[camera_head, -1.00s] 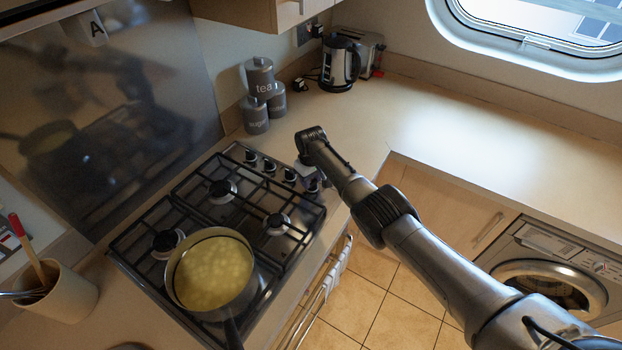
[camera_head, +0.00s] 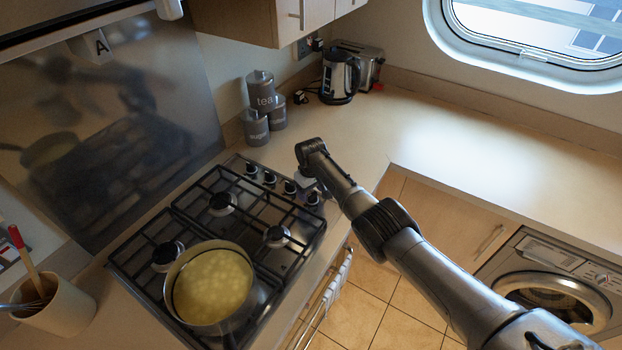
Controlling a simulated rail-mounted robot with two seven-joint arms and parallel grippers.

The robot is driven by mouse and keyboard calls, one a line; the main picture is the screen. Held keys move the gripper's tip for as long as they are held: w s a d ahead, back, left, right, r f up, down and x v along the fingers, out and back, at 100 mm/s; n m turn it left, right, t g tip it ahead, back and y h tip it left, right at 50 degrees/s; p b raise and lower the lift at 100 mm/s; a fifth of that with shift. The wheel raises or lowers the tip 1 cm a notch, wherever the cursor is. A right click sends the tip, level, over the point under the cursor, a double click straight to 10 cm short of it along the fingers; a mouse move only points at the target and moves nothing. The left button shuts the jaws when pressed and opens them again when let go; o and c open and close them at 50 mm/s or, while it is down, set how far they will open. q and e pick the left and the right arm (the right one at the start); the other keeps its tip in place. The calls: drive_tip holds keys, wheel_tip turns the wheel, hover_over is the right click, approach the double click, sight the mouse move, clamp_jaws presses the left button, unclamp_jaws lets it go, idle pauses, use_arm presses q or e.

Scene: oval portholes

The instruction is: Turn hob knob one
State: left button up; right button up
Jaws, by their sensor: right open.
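The gas hob (camera_head: 190,250) is at the lower left with black pan supports. Several dark knobs run in a row along its right end: one by the back (camera_head: 251,169), one beside it (camera_head: 270,178), one near the gripper (camera_head: 290,187) and one at the front (camera_head: 313,198). No number marks on them can be read. My right gripper (camera_head: 305,184) is open, pointing down by the two front knobs. The wrist above it partly hides it, and I cannot tell whether it touches a knob. My left gripper is out of view.
A pot of yellow food (camera_head: 211,286) stands on the front-left of the hob. Grey canisters (camera_head: 256,127), a kettle (camera_head: 339,77) and a toaster (camera_head: 368,66) stand at the back. A utensil pot (camera_head: 62,306) is at lower left. The right worktop (camera_head: 450,130) is clear.

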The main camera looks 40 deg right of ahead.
wheel_tip(320, 180, up, 13)
drive_tip(key=shift+r, duration=0.15)
idle(0.4)
drive_tip(key=shift+c, duration=0.2)
